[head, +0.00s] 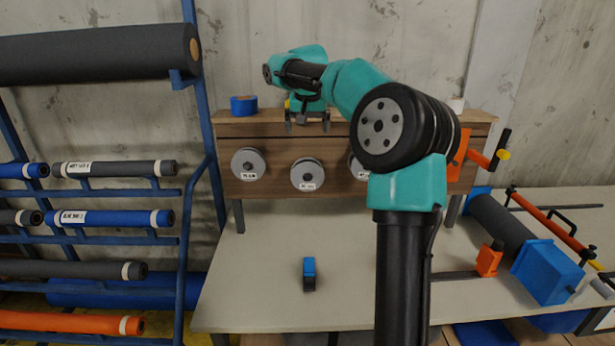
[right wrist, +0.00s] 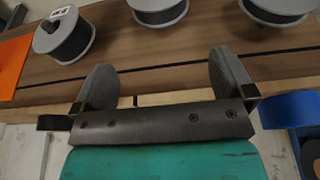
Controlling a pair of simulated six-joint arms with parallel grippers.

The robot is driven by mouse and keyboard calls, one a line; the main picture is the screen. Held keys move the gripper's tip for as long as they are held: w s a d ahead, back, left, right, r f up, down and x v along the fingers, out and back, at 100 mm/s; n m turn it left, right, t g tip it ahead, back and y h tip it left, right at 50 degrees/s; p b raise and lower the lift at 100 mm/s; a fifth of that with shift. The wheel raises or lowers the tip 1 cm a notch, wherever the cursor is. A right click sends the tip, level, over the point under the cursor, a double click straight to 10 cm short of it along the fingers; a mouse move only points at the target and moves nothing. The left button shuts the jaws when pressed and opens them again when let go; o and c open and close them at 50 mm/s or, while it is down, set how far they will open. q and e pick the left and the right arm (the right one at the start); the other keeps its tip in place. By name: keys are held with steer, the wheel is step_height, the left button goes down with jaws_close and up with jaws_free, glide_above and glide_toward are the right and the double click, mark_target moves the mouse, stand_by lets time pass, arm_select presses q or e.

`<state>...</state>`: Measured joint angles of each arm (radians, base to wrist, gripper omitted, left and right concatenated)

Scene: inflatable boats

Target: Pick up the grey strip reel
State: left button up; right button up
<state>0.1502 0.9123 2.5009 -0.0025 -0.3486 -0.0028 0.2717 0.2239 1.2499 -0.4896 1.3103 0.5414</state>
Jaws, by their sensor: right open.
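Several reels with light grey flanges hang on the front of a wooden rack. In the head view one is at the left (head: 248,163), one in the middle (head: 307,174), and one (head: 357,166) is partly hidden by my right arm. In the right wrist view they show along the top, one (right wrist: 66,35) with a label and dark strip between its flanges. I cannot read which one is the grey strip reel. My right gripper (head: 307,124) is open and empty at the rack's top, above the middle reel; its spread fingers show in the right wrist view (right wrist: 168,78). My left gripper is out of view.
A blue roll (head: 244,105) stands on the wooden rack (head: 275,130), left of my right gripper. A blue-and-black tool (head: 309,274) lies on the pale table (head: 260,300). Fabric rolls fill the left rack (head: 115,168). An orange-and-blue machine (head: 545,270) stands right.

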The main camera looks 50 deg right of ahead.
glide_toward(307, 161)
steer(key=x, duration=0.5)
steer(key=shift+s+a+f, duration=0.15)
steer(key=shift+a+f, duration=0.1)
steer(key=shift+f, duration=0.1)
steer(key=shift+x, duration=2.65)
steer(key=shift+d+r, duration=0.1)
steer(key=shift+c, duration=0.2)
steer(key=c, duration=0.7)
steer(key=shift+r, duration=0.1)
steer(key=shift+r, duration=0.7)
steer(key=s+a, duration=1.2)
steer(key=a, duration=0.1)
steer(key=shift+s, duration=0.25)
